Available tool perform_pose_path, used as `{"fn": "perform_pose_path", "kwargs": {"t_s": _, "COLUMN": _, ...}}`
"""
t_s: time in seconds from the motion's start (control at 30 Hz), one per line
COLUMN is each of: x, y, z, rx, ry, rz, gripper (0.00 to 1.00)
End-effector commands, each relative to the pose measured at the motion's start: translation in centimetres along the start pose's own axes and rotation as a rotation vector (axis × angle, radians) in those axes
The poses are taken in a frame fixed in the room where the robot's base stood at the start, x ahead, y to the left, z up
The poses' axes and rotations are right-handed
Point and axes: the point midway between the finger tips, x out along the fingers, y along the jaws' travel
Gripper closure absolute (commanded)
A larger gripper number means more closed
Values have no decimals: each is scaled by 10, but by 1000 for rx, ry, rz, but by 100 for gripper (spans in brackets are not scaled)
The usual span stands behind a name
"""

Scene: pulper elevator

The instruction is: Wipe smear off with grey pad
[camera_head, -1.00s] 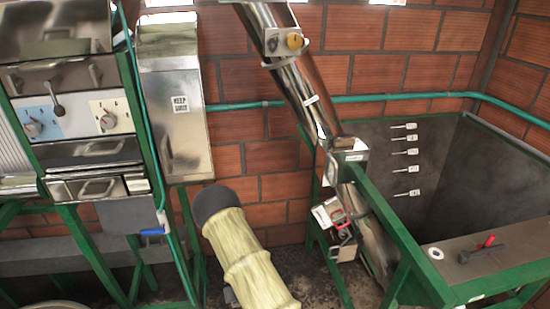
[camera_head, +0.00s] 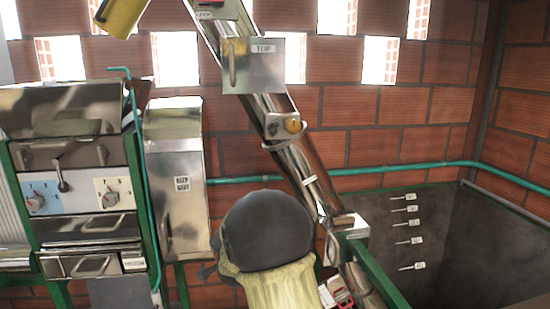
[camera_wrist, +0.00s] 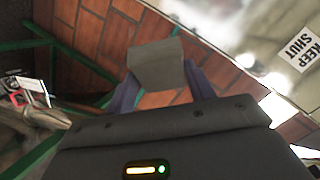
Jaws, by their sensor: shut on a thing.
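My gripper (camera_wrist: 160,80) is shut on the grey pad (camera_wrist: 157,62), a flat dull-grey piece held between the two bluish fingers in the wrist view. The pad touches nothing that I can make out. In the head view my gripper and the pad are hidden behind my own arm's dark rounded end.
A steel box (camera_head: 176,190) marked KEEP SHUT hangs left of the tube; its label (camera_wrist: 300,48) shows in the wrist view. A control cabinet (camera_head: 75,195) stands at the left. A dark tank (camera_head: 480,240) is at the right.

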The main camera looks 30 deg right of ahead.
Motion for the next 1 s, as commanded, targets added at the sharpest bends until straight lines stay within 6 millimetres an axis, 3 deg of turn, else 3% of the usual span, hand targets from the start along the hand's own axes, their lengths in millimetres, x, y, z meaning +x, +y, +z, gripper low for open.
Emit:
{"fn": "perform_pose_path", "kwargs": {"t_s": 0.03, "x": -11, "y": -17, "z": -19, "rx": 27, "ry": 54, "rz": -21, "gripper": 65}}
{"fn": "perform_pose_path", "kwargs": {"t_s": 0.23, "x": -56, "y": -62, "z": -90, "rx": 120, "ry": 267, "rz": -76, "gripper": 65}}
{"fn": "perform_pose_path", "kwargs": {"t_s": 0.6, "x": -164, "y": -112, "z": -217, "rx": 204, "ry": 581, "rz": -167, "gripper": 65}}
{"fn": "perform_pose_path", "kwargs": {"t_s": 0.8, "x": -198, "y": -120, "z": -246, "rx": 208, "ry": 643, "rz": -193, "gripper": 65}}
{"fn": "perform_pose_path", "kwargs": {"t_s": 1.0, "x": -200, "y": -121, "z": -247, "rx": 207, "ry": 645, "rz": -195, "gripper": 65}}
